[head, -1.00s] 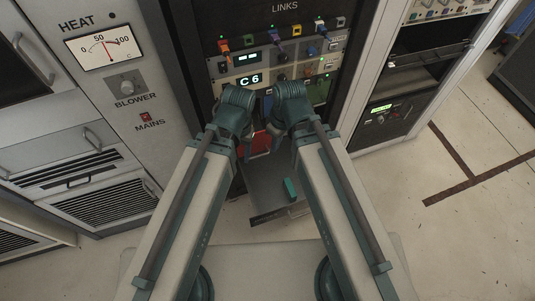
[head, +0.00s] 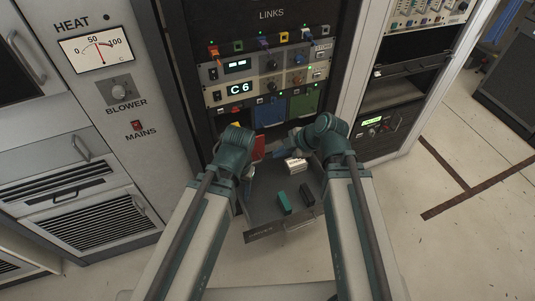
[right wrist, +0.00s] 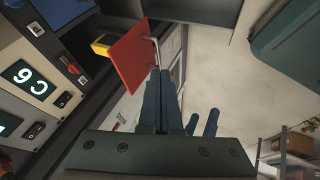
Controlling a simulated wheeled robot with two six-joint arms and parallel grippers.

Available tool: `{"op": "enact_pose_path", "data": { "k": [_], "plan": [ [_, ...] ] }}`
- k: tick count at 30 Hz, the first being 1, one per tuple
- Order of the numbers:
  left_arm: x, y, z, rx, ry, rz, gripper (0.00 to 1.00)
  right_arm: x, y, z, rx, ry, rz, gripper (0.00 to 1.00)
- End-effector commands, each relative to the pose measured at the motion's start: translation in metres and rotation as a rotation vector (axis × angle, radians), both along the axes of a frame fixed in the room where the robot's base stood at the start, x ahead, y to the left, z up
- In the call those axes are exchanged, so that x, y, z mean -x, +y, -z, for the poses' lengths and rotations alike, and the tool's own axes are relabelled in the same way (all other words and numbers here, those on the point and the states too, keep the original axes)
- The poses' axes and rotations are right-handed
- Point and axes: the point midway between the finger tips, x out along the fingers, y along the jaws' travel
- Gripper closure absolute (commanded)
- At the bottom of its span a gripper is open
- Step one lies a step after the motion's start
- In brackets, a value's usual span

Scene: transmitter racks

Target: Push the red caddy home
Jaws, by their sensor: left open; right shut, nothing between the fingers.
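The red caddy (head: 258,148) shows in the head view as a strip just right of my left wrist, below the blue panel. It stands out from the rack, and much of it is hidden by my arm. In the right wrist view its red face (right wrist: 130,55) is large, with a metal handle (right wrist: 156,52) at its edge. My right gripper (head: 283,152) is shut and empty, to the right of the caddy; its fingers (right wrist: 160,78) end close to the handle in the wrist picture, contact unclear. My left gripper (head: 248,174) is open, low beside the caddy.
A grey drawer (head: 262,214) is pulled out under the rack, holding a teal block (head: 284,203), a black block (head: 307,194) and a pale block (head: 295,165). Blue (head: 269,114) and green (head: 304,104) panels sit in the rack.

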Motion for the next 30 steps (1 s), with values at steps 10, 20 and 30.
{"op": "enact_pose_path", "data": {
  "k": [10,20,30],
  "plan": [
    [0.000,0.000,0.051,0.000,0.000,0.000,0.41,-0.019,0.028,0.051,0.000,0.002,-0.001,1.00],
    [0.000,0.000,0.077,0.000,0.000,0.000,0.41,-0.045,0.052,0.077,0.001,0.002,0.000,1.00],
    [0.000,0.000,0.076,0.000,0.000,0.000,0.41,-0.069,0.060,0.076,0.001,0.002,0.000,1.00]
  ]
}}
